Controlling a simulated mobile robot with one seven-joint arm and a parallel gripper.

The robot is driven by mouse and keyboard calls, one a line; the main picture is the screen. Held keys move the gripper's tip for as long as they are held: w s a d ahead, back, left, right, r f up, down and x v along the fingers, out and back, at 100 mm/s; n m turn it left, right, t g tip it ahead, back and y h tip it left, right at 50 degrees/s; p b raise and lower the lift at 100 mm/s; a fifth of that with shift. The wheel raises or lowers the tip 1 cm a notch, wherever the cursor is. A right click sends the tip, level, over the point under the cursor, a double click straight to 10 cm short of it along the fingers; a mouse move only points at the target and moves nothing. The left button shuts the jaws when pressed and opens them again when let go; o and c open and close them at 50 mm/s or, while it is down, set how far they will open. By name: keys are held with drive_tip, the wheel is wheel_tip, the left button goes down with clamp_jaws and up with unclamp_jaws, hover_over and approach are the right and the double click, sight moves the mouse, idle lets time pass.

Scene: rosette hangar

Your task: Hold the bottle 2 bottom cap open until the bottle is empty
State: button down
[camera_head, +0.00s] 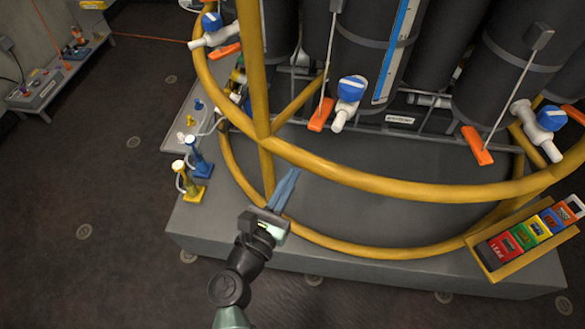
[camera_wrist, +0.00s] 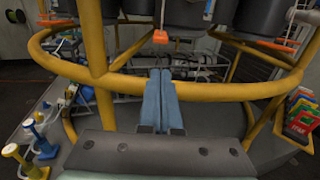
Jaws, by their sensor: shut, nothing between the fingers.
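Several dark bottles (camera_head: 370,50) hang upright in the rosette behind a yellow ring frame (camera_head: 375,184). I cannot tell which is bottle 2. Orange paddles on thin rods hang at their lower ends: one at centre (camera_head: 321,114), one at right (camera_head: 478,146). In the wrist view an orange paddle (camera_wrist: 160,36) shows above and beyond my fingers. Bottom caps are not clearly visible. My gripper (camera_head: 291,174) is shut and empty, its blue-grey fingers below the centre paddle and apart from it. In the wrist view the fingers (camera_wrist: 158,75) lie together, overlapping the yellow ring.
White valves with blue knobs (camera_head: 351,88) stick out from the bottles. A tray of coloured cards (camera_head: 528,236) sits at the platform's right corner. Small yellow and blue stands (camera_head: 198,160) are at left. The yellow ring and posts surround my fingers. The floor at left is open.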

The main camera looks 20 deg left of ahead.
drive_tip(key=shift+w+a+b, duration=0.15)
drive_tip(key=shift+w+b, duration=0.65)
drive_tip(key=shift+w, duration=5.05)
drive_tip(key=shift+r, duration=0.2)
